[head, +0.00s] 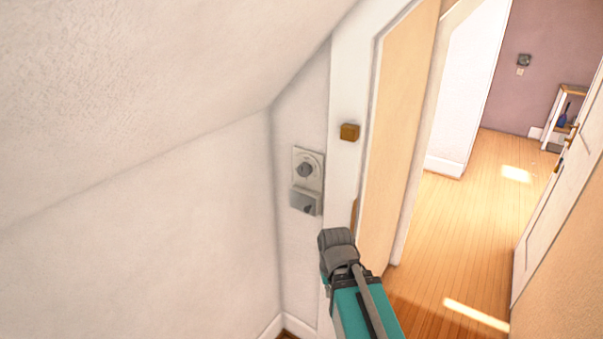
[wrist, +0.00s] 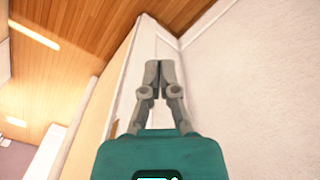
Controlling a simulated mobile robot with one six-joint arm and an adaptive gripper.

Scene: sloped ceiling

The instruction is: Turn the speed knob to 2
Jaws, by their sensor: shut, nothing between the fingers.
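The speed knob (head: 304,170) is a round grey dial on a pale plate (head: 309,157), fixed to the narrow white wall beside the door frame. The setting it points at is too small to read. My gripper (head: 336,238), grey fingers on a teal body, is below and to the right of the knob in the head view, apart from it. In the wrist view my gripper (wrist: 160,65) has its fingers together with nothing between them. The knob does not show in the wrist view.
A grey box (head: 305,202) is mounted just under the knob's plate. A small brown block (head: 349,132) sits on the white door frame to the right. The sloped ceiling (head: 160,70) comes down at the left. An open doorway shows a wooden floor (head: 460,230).

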